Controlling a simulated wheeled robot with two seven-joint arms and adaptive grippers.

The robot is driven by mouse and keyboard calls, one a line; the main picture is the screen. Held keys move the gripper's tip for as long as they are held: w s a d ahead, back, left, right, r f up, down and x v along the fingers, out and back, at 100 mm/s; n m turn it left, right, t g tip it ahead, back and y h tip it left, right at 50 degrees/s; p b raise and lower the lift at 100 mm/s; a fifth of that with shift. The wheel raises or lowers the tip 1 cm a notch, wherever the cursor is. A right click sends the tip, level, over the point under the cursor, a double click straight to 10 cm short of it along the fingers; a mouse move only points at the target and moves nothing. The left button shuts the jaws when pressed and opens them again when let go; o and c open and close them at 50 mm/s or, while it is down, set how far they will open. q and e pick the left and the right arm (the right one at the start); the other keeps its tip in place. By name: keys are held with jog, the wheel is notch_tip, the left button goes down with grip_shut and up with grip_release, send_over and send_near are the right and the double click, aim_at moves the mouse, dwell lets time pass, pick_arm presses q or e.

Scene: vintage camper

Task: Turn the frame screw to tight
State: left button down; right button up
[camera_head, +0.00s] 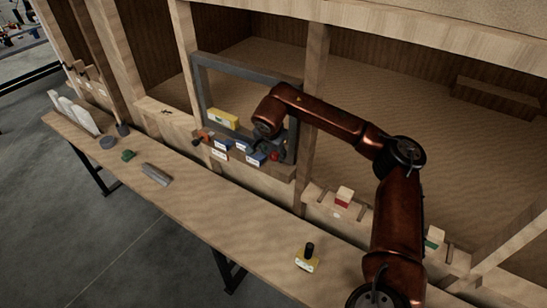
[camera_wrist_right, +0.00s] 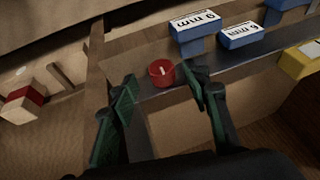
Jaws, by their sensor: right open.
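The frame screw, a small red round knob (camera_wrist_right: 161,72) with a pale mark on its face, sits on the dark grey frame (camera_wrist_right: 146,85) in the right wrist view. In the head view the screw (camera_head: 275,156) is a small red spot at the lower right of the grey window frame (camera_head: 202,85). My right gripper (camera_wrist_right: 160,92) is open, its two green-padded fingers on either side of the knob in the picture, with gaps visible. I cannot tell how deep the fingers reach. In the head view the right gripper (camera_head: 272,146) is partly hidden by my arm. My left gripper is not in view.
Blue labelled blocks (camera_wrist_right: 242,35) and a yellow block (camera_wrist_right: 300,60) sit beside the screw along the frame. A red-and-white block (camera_head: 343,196) stands on a ledge to the right. The long wooden bench (camera_head: 200,200) holds a yellow-based stamp-like item (camera_head: 307,263) and small items.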

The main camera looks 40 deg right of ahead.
aim_at(274, 158)
jog(key=shift+x, duration=2.05)
jog(key=shift+c, duration=0.2)
jog(key=c, duration=1.1)
jog(key=shift+f+b, duration=0.2)
jog(key=shift+b, duration=0.2)
jog(key=shift+s+d+f+t+y+b, duration=0.1)
jog(key=shift+t+y+b, duration=0.1)
jog(key=shift+t+b, duration=0.4)
jog(key=shift+s+t+y+b, duration=0.1)
jog(key=shift+t+y+b, duration=0.1)
jog(key=shift+t+b, duration=0.35)
jog(key=shift+r+m, duration=0.25)
jog(key=shift+m, duration=0.05)
jog(key=o, duration=1.1)
jog(key=shift+o, duration=0.2)
